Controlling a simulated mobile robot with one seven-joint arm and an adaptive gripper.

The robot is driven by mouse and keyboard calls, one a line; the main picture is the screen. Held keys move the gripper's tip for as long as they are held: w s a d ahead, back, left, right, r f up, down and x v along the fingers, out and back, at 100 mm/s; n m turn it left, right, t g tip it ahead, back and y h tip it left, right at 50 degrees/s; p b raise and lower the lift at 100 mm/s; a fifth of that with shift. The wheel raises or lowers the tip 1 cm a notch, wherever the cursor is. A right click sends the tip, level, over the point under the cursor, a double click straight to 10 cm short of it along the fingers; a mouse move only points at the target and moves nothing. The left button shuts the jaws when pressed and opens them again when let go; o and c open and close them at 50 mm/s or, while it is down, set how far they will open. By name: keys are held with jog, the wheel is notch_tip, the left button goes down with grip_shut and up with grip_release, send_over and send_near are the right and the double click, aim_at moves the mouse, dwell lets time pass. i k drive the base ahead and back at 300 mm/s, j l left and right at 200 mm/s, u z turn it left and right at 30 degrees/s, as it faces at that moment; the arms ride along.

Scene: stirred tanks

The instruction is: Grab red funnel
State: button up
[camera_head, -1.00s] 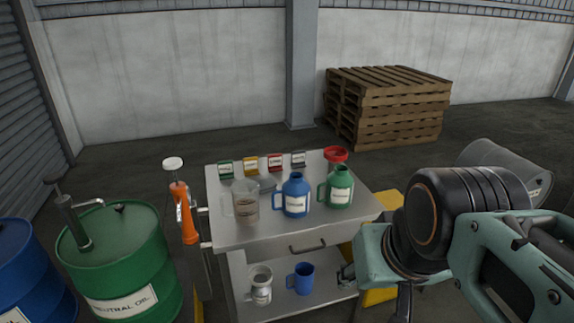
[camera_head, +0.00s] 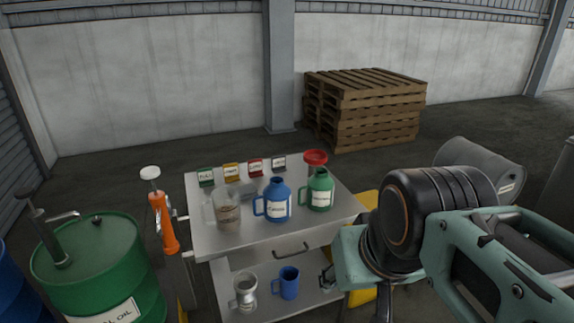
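The red funnel (camera_head: 316,157) shows at the back right of the metal cart top (camera_head: 250,238), just behind and above the green jug (camera_head: 319,190). Its wide rim faces up and its lower part is hidden by the jug, so I cannot tell what it rests on. My gripper (camera_head: 327,279) is low at the right side of the cart, in front of and below the funnel and apart from it. Most of it is hidden behind my arm, and its fingers are too small to read.
A blue jug (camera_head: 277,202), a clear pitcher (camera_head: 228,214) and several small labelled boxes (camera_head: 231,172) share the cart top. A blue mug (camera_head: 289,283) and a metal jug (camera_head: 245,291) stand on the lower shelf. A green drum (camera_head: 105,262) stands left; pallets (camera_head: 365,115) are behind.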

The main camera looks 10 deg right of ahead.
aim_at(314, 157)
jog(key=i+l, duration=0.75)
jog(key=i, duration=0.15)
jog(key=i+l+u, duration=0.1)
jog(key=l, duration=0.25)
jog(key=i+l, duration=0.2)
jog(key=l, duration=0.15)
jog(key=i+j, duration=0.1)
jog(key=i, duration=0.35)
